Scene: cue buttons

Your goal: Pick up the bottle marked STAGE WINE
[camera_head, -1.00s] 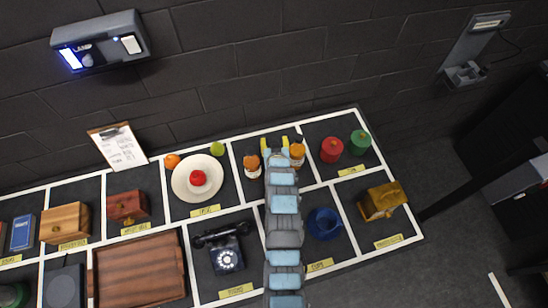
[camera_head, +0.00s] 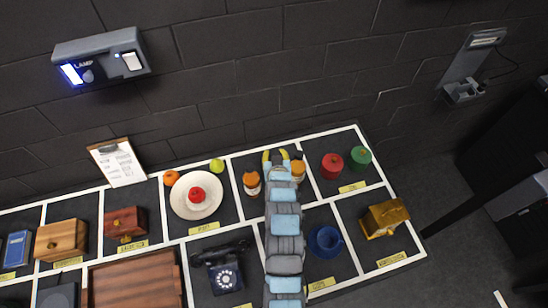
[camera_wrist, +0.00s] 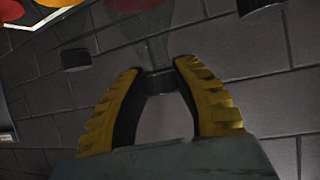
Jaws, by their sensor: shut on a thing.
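My gripper (camera_wrist: 160,85) has two yellow ridged fingers, shut on a dark, partly see-through bottle (camera_wrist: 155,48) in the wrist view. The fingers close around its narrow black neck. No marking on it can be read. In the head view my gripper (camera_head: 283,157) is over the back row of the display, between two amber bottles with orange caps, one on the left (camera_head: 251,183) and one on the right (camera_head: 298,172). My own arm hides the space below it, and the held bottle is not clear there.
A plate (camera_head: 197,209) with a red fruit is left of my arm. A red canister (camera_head: 332,166) and a green canister (camera_head: 360,157) stand to the right. A blue cup (camera_head: 325,242) and black telephone (camera_head: 224,271) are in front. The dark wall rises behind.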

